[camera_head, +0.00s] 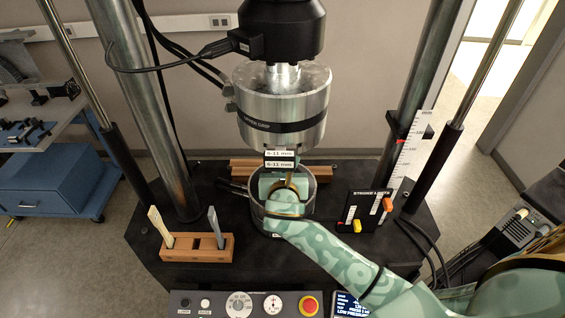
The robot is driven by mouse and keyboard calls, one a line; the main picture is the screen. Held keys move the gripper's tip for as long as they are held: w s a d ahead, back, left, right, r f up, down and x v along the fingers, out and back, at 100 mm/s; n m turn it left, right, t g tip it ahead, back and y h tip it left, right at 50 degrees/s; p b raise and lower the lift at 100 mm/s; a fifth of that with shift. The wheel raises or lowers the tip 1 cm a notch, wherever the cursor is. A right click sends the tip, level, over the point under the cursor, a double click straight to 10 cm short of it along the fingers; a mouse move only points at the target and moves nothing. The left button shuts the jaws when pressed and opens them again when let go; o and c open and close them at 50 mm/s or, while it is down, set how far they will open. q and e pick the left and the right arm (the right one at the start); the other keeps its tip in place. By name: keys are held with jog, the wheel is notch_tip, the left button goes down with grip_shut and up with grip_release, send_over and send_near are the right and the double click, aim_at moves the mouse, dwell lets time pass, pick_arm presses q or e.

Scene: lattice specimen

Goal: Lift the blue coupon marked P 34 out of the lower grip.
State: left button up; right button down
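The lower grip (257,214) is a round metal cup on the dark machine bed, below the upper grip (283,104). My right arm comes in from the lower right in a green patterned sleeve and covers much of the lower grip. My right gripper (286,190) is at the mouth of the lower grip, under the upper grip. Its fingertips are hidden, so I cannot see whether it is open or shut. I cannot make out a blue coupon marked P 34; the inside of the lower grip is mostly hidden. My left gripper is not in view.
A wooden block (190,254) at the front left holds a cream piece (160,228) and a grey-blue piece (216,228), both upright. A black stroke panel (352,208) stands right of the grip. Metal columns (150,110) flank the bed. A control panel with a red button (308,306) is in front.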

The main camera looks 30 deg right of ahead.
jog(key=shift+s+a, duration=0.2)
jog(key=shift+s, duration=0.3)
jog(key=shift+s+a+p, duration=0.1)
jog(key=shift+s+p, duration=0.05)
jog(key=shift+p, duration=0.15)
jog(key=s+a+p, duration=0.2)
jog(key=s+a, duration=0.1)
jog(key=s, duration=0.4)
jog(key=s+a+p, duration=0.3)
jog(key=s+a, duration=0.1)
jog(key=s, duration=0.3)
jog(key=shift+s+a+f+p, duration=0.2)
jog(key=shift+s+f+p, duration=0.05)
jog(key=shift+s+p, duration=0.15)
